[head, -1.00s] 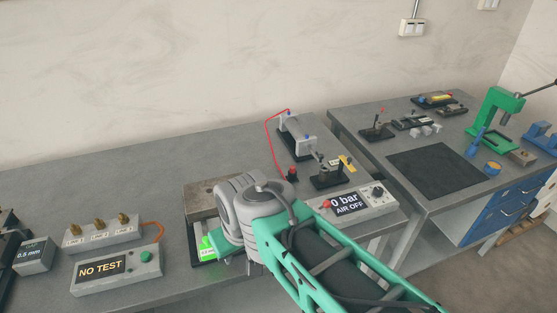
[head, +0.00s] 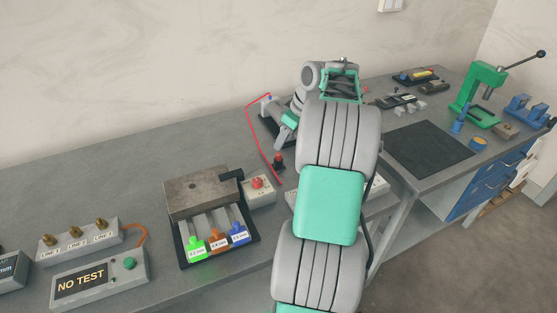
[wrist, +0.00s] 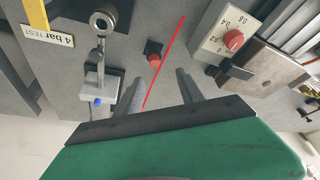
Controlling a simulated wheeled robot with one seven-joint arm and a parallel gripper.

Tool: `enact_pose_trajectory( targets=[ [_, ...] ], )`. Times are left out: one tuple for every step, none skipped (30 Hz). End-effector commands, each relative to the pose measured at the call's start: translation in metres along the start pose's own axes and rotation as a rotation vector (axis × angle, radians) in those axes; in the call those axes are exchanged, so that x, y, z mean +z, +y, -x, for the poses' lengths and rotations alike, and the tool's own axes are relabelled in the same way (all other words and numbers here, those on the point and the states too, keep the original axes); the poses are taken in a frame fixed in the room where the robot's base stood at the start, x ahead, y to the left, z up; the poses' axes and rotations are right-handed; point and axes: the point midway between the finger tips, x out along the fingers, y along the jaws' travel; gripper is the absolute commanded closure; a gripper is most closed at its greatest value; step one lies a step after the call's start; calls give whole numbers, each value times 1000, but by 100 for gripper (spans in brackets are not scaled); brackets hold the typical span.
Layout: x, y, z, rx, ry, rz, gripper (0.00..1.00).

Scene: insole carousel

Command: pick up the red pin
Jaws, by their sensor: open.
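A small red-topped piece in a dark base, likely the red pin (head: 278,158), stands on the bench near the red line. It also shows in the wrist view (wrist: 153,58), beyond and between my fingertips. My gripper (wrist: 158,78) is open, with nothing visibly held between its fingers. In the head view my gripper (head: 281,143) hangs above and close to this piece. The exact gap cannot be told.
A thin red line (wrist: 168,50) runs beside the pin and across the gripper's view. A dial box with a red knob (wrist: 234,40) stands nearby, as does a metal fixture (wrist: 100,82). A tray with coloured tags (head: 190,262) sits further left.

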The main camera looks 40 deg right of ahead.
Motion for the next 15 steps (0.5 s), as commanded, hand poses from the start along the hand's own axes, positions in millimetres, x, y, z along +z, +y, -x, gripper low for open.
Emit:
enact_pose_trajectory(
  targets=[
    [8, 11, -2, 1, 4, 6, 55],
    [10, 13, -4, 0, 5, 11, 55],
    [11, 15, -8, -1, 7, 14, 55],
    [11, 15, -12, -2, 7, 16, 55],
    [10, 14, -17, -3, 6, 18, 55],
    [10, 14, -22, -2, 6, 16, 55],
    [10, 14, -26, -2, 7, 15, 55],
    [10, 13, -30, -2, 6, 16, 55],
    [9, 13, -36, -2, 6, 16, 55],
    [9, 12, -40, -2, 6, 15, 55],
    [9, 11, -46, -3, 5, 14, 55],
    [8, 10, -53, -3, 5, 15, 55],
    [8, 10, -58, -2, 5, 14, 55],
    [8, 10, -64, -2, 5, 14, 55],
    [8, 10, -70, -1, 6, 14, 55]
  ],
)
